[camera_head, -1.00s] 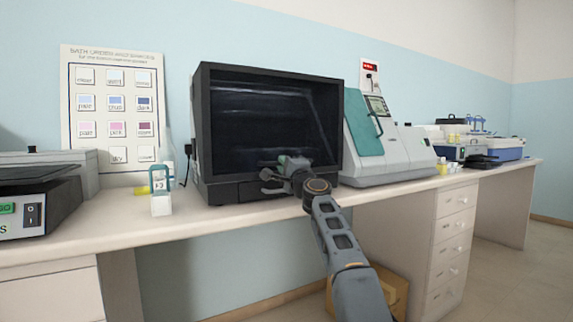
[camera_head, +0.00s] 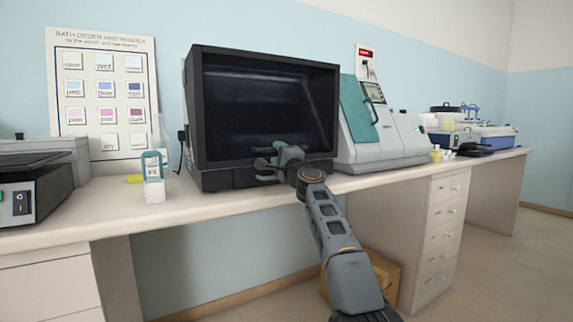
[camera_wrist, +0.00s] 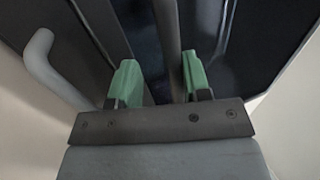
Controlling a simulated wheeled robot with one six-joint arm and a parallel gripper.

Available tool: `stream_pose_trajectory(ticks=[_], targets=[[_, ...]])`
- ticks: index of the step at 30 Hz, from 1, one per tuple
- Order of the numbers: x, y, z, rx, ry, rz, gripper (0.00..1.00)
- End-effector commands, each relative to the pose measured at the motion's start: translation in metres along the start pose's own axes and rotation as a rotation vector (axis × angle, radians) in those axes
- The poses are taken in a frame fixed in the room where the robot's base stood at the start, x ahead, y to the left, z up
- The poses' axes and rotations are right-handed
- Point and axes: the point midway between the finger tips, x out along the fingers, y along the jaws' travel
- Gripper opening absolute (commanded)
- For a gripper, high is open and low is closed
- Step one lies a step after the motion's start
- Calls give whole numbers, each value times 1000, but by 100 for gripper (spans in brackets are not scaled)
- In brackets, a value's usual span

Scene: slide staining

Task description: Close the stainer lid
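The frames do not label the stainer. A white bench machine (camera_head: 395,140) with a sloping teal panel (camera_head: 356,108) and a dark handle on it stands right of a black cabinet (camera_head: 193,120) with a dark glass front. I cannot tell how far any lid is open. My gripper (camera_head: 268,165) is at the lower front of the black cabinet, left of the white machine. In the wrist view, its green fingers (camera_wrist: 157,78) are apart, with a dark bar showing between them. I cannot tell whether they touch it. A grey bent handle (camera_wrist: 52,68) is left of the fingers.
A small white-and-teal bottle (camera_head: 153,180) stands left of the cabinet, before a wall chart (camera_head: 100,37). A black-topped device (camera_head: 40,185) is at far left. Blue-and-white equipment (camera_head: 490,138) stands at far right. The front bench strip (camera_head: 120,215) is clear.

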Motion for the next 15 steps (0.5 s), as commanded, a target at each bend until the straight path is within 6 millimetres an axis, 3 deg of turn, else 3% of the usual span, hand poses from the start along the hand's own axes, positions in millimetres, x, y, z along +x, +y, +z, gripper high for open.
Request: stream_pose_trajectory(ticks=[15], targets=[[-49,0,3,4,-3,2,40]])
